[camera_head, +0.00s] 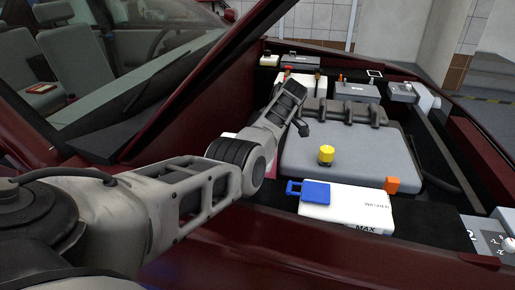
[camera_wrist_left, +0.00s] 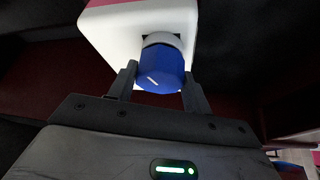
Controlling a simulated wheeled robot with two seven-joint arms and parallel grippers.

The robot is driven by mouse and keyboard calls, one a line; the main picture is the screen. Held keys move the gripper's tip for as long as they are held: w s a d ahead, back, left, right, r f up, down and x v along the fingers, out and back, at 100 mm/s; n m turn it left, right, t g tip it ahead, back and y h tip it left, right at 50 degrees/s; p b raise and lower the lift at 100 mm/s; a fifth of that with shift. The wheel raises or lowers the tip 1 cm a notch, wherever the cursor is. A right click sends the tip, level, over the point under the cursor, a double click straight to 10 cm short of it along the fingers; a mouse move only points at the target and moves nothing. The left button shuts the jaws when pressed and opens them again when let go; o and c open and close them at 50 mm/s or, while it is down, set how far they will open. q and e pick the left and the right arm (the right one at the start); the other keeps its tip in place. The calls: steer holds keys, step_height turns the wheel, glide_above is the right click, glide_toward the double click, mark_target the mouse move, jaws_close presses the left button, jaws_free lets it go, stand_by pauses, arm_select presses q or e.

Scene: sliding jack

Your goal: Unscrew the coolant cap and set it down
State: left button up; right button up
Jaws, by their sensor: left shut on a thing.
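The coolant cap (camera_wrist_left: 162,68) is blue with a white line on its top and shows in the left wrist view. It sits against the pale neck (camera_wrist_left: 162,40) of a white tank (camera_wrist_left: 110,28) with a pink part at its edge. I cannot tell whether the cap is loose on the neck. My left gripper (camera_wrist_left: 160,80) is shut on the cap, one finger on each side. In the head view my left arm covers the cap and most of this tank; only a little white and pink shows beside the arm. My right gripper is not in view.
The grey engine cover (camera_head: 350,155) carries a yellow cap (camera_head: 326,154). The dark red car body (camera_head: 275,228) edges the bay.

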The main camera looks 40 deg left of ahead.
arm_select(q)
steer(key=shift+r+p, duration=1.1)
steer(key=shift+p, duration=0.05)
stand_by(1.0)
steer(key=shift+r+p, duration=0.6)
